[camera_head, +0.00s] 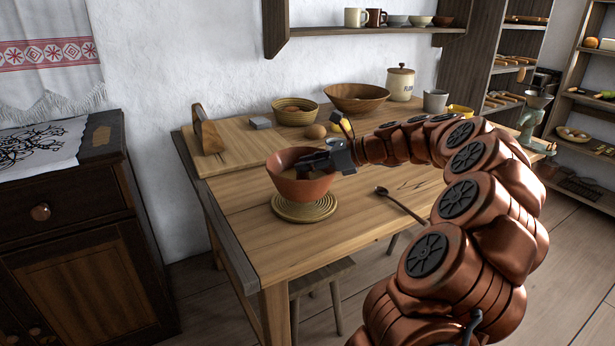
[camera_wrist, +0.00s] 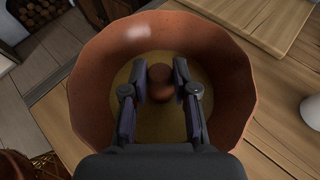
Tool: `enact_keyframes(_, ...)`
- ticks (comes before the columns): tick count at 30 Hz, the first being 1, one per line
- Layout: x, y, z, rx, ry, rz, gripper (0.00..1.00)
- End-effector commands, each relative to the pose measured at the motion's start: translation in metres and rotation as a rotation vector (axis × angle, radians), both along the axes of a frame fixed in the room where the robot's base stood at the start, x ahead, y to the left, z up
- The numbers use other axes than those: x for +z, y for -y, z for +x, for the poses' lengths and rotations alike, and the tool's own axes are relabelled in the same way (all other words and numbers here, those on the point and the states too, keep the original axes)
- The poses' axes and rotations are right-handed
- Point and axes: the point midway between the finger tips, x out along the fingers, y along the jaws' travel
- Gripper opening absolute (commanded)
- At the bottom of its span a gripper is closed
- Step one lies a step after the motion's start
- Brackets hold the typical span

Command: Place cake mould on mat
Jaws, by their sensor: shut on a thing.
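The cake mould (camera_head: 298,186) is a wide terracotta bowl with a faceted rim and a small post rising inside it. It appears upright, directly over the round woven mat (camera_head: 303,212) near the table's left front edge; I cannot tell whether its base touches the mat. My gripper (camera_head: 312,162) reaches into the mould from the right. In the wrist view the mould (camera_wrist: 232,60) surrounds both fingers, which are shut about its central post (camera_wrist: 188,90). The mould hides the middle of the mat.
The wooden table (camera_head: 250,230) has a raised board (camera_head: 235,150) behind the mould, with an egg (camera_head: 315,131) and a grey block (camera_head: 260,122). A wicker basket (camera_head: 293,113) and a wooden bowl (camera_head: 357,97) stand at the back. A dark spoon (camera_head: 400,206) lies right; the front left is clear.

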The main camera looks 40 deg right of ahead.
Motion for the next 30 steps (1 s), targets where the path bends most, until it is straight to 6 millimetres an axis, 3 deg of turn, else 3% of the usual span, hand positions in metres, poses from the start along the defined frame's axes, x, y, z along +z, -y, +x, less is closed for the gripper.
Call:
enact_keyframes(8,-0.030,0.001,0.000,-0.002,0.001,0.001,0.00)
enact_keyframes(19,-0.032,0.001,0.000,-0.002,0.001,0.000,0.00)
enact_keyframes(20,-0.033,0.001,0.000,-0.001,0.001,-0.001,0.30)
enact_keyframes(27,-0.033,0.001,0.000,-0.001,0.000,0.000,0.53)
enact_keyframes(30,-0.034,0.001,-0.001,-0.001,0.000,0.000,0.53)
